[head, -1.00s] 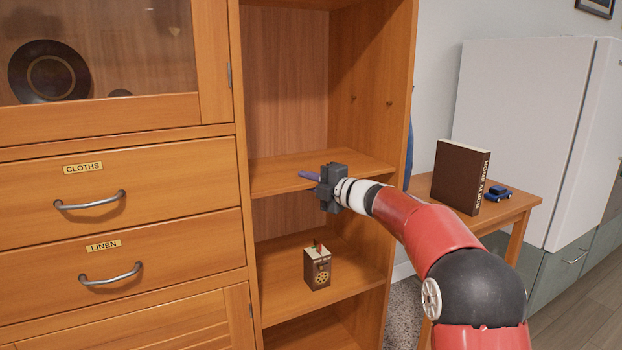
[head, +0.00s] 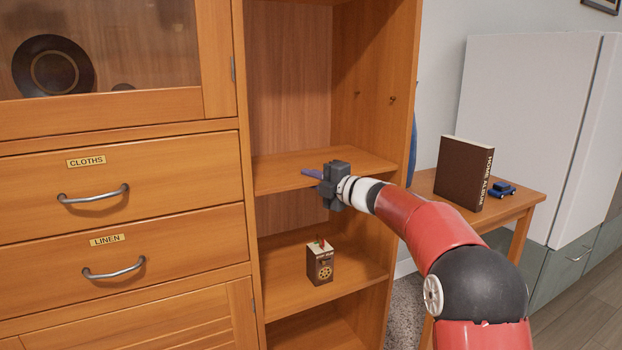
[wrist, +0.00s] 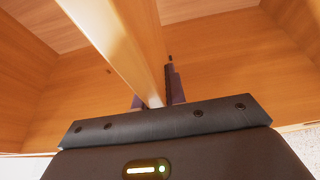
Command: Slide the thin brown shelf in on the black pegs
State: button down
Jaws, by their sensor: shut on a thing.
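The thin brown shelf (head: 285,172) spans the upper part of the open cabinet bay and looks roughly level in the head view. In the wrist view the shelf (wrist: 125,45) shows nearly edge-on as a pale strip running into the jaws. My gripper (head: 318,175) is shut on its front edge; the fingers also show in the wrist view (wrist: 154,98). Two small dark pegs, a back one (head: 357,94) and a front one (head: 391,99), stick out of the right side wall above the shelf. Whatever is under the shelf's ends is hidden, so I cannot tell if it rests on pegs.
A small brown box (head: 320,263) stands on a lower board (head: 285,290) below the shelf. Drawers (head: 150,180) flank the bay on the left. On the right, a side table (head: 515,205) holds a brown book (head: 463,173) and a blue toy car (head: 503,190).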

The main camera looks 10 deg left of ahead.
dwell(0.3)
jog(key=c, duration=1.4)
grip_release()
jog(key=shift+o, duration=0.2)
jog(key=shift+f, duration=0.2)
jog(key=s+a+b+v, duration=0.2)
jog(key=b+v, duration=0.3)
jog(key=v, duration=1.2)
jog(key=shift+s+b, duration=0.35)
jog(key=shift+s, duration=0.3)
jog(key=shift+r, duration=0.15)
